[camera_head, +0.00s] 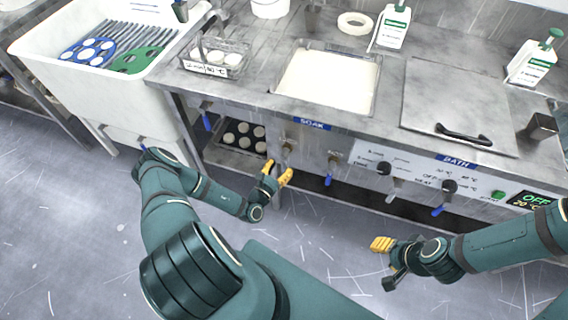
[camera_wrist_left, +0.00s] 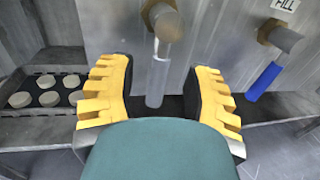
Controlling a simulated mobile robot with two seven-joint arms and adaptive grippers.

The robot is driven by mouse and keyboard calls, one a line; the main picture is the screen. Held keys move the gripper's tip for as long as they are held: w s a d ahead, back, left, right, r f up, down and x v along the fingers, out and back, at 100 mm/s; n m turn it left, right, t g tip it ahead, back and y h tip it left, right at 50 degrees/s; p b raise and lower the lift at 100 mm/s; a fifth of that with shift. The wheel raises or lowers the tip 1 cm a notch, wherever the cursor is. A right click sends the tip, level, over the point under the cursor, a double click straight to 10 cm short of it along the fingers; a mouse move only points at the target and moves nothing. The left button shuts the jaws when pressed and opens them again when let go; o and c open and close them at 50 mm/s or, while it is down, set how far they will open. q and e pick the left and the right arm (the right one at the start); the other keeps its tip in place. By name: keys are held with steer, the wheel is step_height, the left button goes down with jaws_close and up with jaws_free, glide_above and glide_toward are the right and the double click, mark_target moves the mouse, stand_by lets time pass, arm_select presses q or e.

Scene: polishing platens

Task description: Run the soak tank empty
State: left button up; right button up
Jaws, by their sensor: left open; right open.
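The soak tank (camera_head: 325,82) is a basin sunk in the steel bench, holding pale, milky liquid, with a blue SOAK label (camera_head: 312,124) below it. Under the label is a brass valve (camera_head: 288,147); in the left wrist view this valve (camera_wrist_left: 166,24) has a grey lever (camera_wrist_left: 157,80) hanging straight down. My left gripper (camera_head: 277,174) is open, its yellow fingers on either side of the grey lever (camera_wrist_left: 160,92), not closed on it. To its right is the FILL valve (camera_wrist_left: 288,38) with a blue lever (camera_wrist_left: 264,81) slanting down. My right gripper (camera_head: 388,262) is open and empty over the floor.
A bath (camera_head: 455,95) with a closed lid and black handle is at the right, with knobs and taps below. A white sink (camera_head: 70,75) with blue and green discs stands at the left. A low tray (camera_head: 243,138) of pale discs sits under the bench.

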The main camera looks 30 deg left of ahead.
arm_select(q)
steer(key=shift+w, duration=1.45)
jaws_close()
steer(key=shift+a, duration=0.1)
